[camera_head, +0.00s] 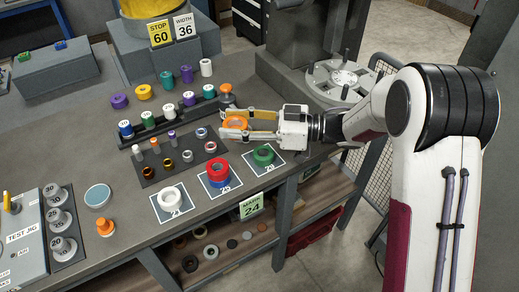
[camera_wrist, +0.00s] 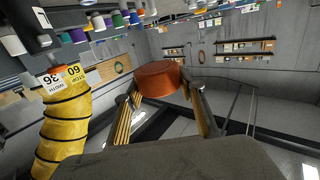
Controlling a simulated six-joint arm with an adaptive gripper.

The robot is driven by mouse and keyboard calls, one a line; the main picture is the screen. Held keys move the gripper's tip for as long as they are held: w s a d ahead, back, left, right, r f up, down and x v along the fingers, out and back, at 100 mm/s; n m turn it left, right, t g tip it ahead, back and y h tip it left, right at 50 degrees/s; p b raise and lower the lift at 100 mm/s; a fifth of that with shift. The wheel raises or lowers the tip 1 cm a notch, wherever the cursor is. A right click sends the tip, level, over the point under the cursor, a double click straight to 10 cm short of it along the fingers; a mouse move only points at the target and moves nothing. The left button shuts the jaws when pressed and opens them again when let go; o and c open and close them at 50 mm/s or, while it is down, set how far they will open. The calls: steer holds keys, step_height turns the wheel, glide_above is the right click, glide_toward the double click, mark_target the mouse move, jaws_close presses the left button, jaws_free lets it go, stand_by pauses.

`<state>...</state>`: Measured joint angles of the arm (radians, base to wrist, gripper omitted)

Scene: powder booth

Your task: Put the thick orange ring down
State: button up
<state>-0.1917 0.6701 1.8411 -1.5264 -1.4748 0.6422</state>
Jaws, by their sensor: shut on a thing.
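The thick orange ring (camera_head: 235,122) is between the two fingers of my gripper (camera_head: 233,124), which is shut on it. The gripper reaches in from the right, over the bench's right part, above or near the dark peg rack. In the wrist view the ring (camera_wrist: 160,78) shows as an orange-brown drum between the fingertips (camera_wrist: 162,95). Numbered cards lie at the bench's front edge: one with a white ring (camera_head: 171,197), one with red and blue rings stacked (camera_head: 217,172), one with a green ring (camera_head: 262,155). I cannot tell the ring's exact height.
A dark rack (camera_head: 170,131) with coloured spools and a dark plate (camera_head: 152,172) with small rings and pegs stand left of the gripper. A grey round fixture (camera_head: 340,80) is behind it. The test jig (camera_head: 25,245) is at far left. Bare bench (camera_head: 125,250) lies front left.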

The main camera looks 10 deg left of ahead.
steer(key=w+d+m+t, duration=0.1)
steer(key=w+d+t, duration=0.1)
steer(key=w+d, duration=0.3)
steer(key=shift+w+d+f, duration=0.3)
steer(key=shift+w+f, duration=0.05)
steer(key=shift+f, duration=0.1)
step_height(320, 180, down, 6)
stand_by(0.4)
steer(key=shift+f, duration=0.2)
steer(key=shift+f, duration=1.8)
steer(key=shift+f, duration=0.4)
